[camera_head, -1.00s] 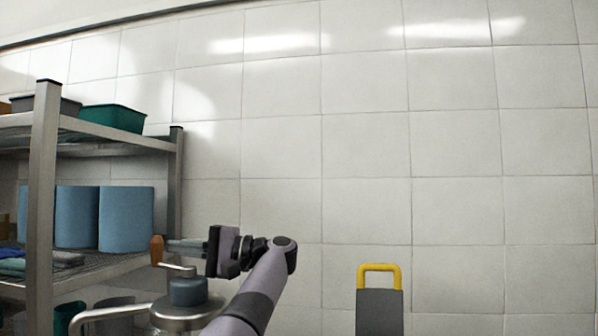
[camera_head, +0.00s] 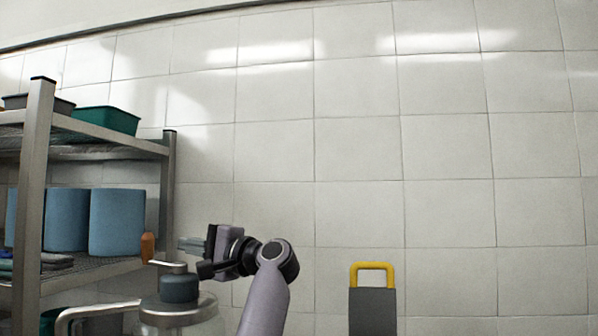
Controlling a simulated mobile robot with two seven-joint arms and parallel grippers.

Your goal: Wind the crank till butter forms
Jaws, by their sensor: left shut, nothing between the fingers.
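The churn (camera_head: 180,314) stands at the lower left, a clear jar with a dark grey-blue cap and a metal side handle, cut off by the bottom edge. Its crank (camera_head: 168,265) sits on top, with an upright orange-brown wooden knob (camera_head: 147,247) at its left end. My left gripper (camera_head: 181,244) is shut and empty. Its fingers point left toward the knob, with a visible gap between them. The jar's contents cannot be made out. My right gripper is not in view.
A metal rack (camera_head: 33,200) stands at the left, holding blue cylinders (camera_head: 117,223), folded cloths and a green bin (camera_head: 106,119). A dark grey panel with a yellow handle (camera_head: 372,270) stands at the lower right. A tiled wall (camera_head: 420,150) fills the back.

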